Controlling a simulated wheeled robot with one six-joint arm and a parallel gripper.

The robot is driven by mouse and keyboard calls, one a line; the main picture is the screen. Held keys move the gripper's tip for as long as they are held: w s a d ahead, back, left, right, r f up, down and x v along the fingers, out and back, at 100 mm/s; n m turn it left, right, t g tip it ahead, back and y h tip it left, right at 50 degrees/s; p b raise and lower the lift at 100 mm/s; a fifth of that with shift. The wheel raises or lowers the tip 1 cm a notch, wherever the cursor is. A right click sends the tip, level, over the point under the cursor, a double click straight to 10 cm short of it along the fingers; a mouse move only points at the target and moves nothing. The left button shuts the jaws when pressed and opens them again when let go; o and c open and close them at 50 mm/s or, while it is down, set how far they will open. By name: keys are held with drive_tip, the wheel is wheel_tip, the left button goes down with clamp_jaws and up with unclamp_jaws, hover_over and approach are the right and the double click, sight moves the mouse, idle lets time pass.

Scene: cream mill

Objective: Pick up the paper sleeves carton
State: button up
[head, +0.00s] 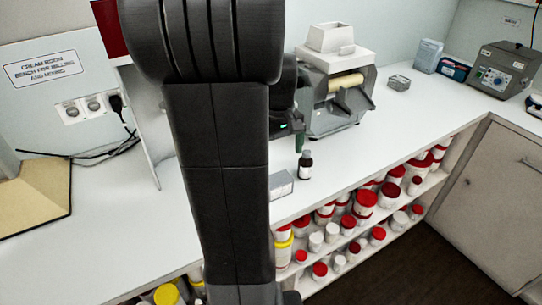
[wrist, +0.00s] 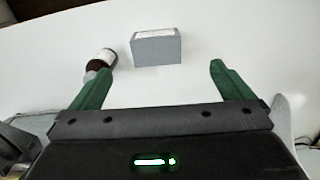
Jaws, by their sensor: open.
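A small grey-white carton (head: 281,185) sits on the white bench near its front edge; its label is too small to read. My arm partly covers its left side in the head view. In the wrist view the carton (wrist: 156,50) stands ahead of my gripper (wrist: 161,68), between the lines of the two green fingers, a little left of middle. The fingers are apart with nothing between them. In the head view my gripper is mostly hidden behind my arm; one green finger shows above the bench.
A dark bottle with a white label (head: 305,165) stands close beside the carton; in the wrist view the bottle (wrist: 106,57) is just beyond the left fingertip. A grey mill (head: 338,105) stands behind. Shelves of red-lidded jars (head: 365,203) are below.

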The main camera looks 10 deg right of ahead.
drive_tip(key=f, duration=0.5)
drive_tip(key=w+f, duration=0.1)
drive_tip(key=f, duration=0.2)
drive_tip(key=shift+w+d+p, duration=0.1)
drive_tip(key=shift+p, duration=0.2)
drive_tip(key=shift+w+f+p, duration=0.15)
drive_tip(key=shift+f+p, duration=0.05)
drive_tip(key=shift+f, duration=0.95)
drive_tip(key=shift+w+f+p, duration=0.1)
drive_tip(key=shift+f+p, duration=0.1)
drive_tip(key=shift+f, duration=0.95)
drive_tip(key=c, duration=1)
